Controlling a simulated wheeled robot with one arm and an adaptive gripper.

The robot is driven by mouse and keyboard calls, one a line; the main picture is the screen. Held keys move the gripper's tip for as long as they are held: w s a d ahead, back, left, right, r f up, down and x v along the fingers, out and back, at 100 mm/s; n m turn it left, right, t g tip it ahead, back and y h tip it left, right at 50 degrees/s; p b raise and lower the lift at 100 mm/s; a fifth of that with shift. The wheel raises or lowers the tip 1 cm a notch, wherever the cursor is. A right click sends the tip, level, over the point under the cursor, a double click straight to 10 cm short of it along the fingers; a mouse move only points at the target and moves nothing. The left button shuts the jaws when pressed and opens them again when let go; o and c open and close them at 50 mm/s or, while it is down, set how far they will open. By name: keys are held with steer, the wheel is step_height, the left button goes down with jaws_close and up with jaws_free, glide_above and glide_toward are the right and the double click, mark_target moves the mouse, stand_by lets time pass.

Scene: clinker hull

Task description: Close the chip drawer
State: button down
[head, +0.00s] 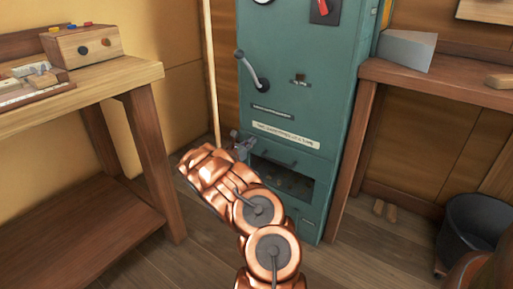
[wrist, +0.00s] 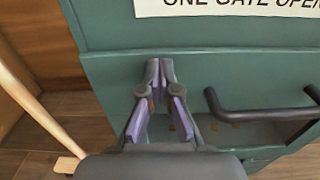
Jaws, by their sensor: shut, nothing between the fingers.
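The teal cabinet (head: 300,70) stands in the middle of the head view. Low on it is a panel with a dark bar handle, which shows large in the wrist view (wrist: 262,112). Below that handle is a dark opening (head: 285,184) with small brownish bits inside; I take this as the chip drawer, but cannot tell how far out it stands. My gripper (head: 243,143) is at the cabinet's left side. In the wrist view its fingertips (wrist: 160,68) are together and empty, left of the handle, before the teal panel. Contact cannot be told.
A wooden bench (head: 120,78) stands left, with a box on it. Another wooden bench (head: 430,82) stands right, close to the cabinet. A pale pole (head: 211,80) leans left of the cabinet. A dark bucket (head: 472,225) is on the floor at right. Some floor before the cabinet is clear.

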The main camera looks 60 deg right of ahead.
steer(key=shift+s+d+r, duration=0.25)
steer(key=shift+d, duration=0.1)
steer(key=w+a+p, duration=0.1)
steer(key=a+p, duration=0.2)
steer(key=a, duration=1.1)
steer(key=shift+w+a+f, duration=0.2)
steer(key=shift+a+f, duration=0.05)
steer(key=shift+a, duration=0.15)
steer(key=shift+p, duration=0.3)
